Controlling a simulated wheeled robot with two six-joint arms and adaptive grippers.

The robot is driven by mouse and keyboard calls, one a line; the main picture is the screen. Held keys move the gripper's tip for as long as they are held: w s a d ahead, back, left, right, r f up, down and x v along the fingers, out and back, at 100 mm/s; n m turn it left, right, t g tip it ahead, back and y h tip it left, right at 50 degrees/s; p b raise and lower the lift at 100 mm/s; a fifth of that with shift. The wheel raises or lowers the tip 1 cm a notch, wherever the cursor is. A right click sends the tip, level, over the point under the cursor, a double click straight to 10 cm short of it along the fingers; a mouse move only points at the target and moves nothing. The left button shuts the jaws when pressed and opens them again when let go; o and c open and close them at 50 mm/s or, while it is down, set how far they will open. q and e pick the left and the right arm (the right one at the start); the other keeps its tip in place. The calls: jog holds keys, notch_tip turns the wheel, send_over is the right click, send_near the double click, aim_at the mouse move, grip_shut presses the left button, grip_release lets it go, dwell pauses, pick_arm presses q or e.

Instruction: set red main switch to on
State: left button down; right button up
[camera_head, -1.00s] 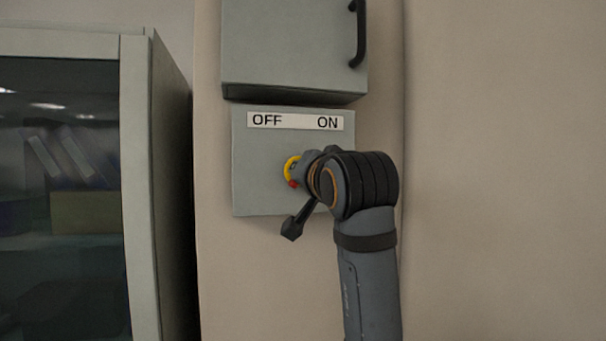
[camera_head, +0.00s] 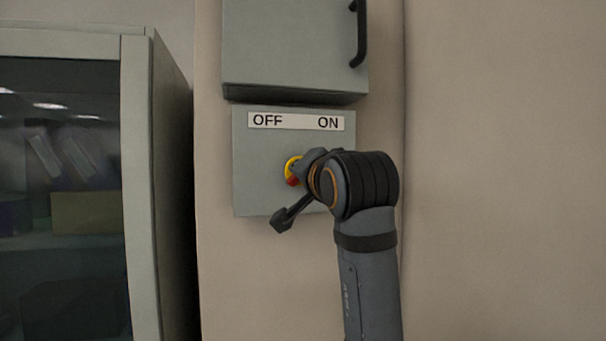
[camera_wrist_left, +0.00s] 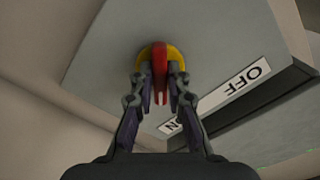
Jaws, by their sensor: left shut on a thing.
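The red main switch (camera_wrist_left: 160,70) has a red handle on a round yellow plate (camera_wrist_left: 176,57), mounted on a grey box (camera_head: 255,155). A white label (camera_head: 295,121) above it reads OFF at left and ON at right. My left gripper (camera_wrist_left: 160,82) is shut on the red handle, one finger on each side. In the head view my wrist hides most of the switch; a bit of red (camera_head: 293,181) and yellow show at its left. The handle lies slanted to the label; I cannot tell its exact setting. My right gripper is not in view.
A grey cabinet (camera_head: 290,45) with a black handle (camera_head: 358,35) hangs just above the switch box. A glass-fronted cabinet (camera_head: 137,180) stands at the left. The wall (camera_head: 500,170) to the right is bare.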

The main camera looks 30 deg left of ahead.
pick_arm(q)
jog(key=c, duration=1.3)
grip_release()
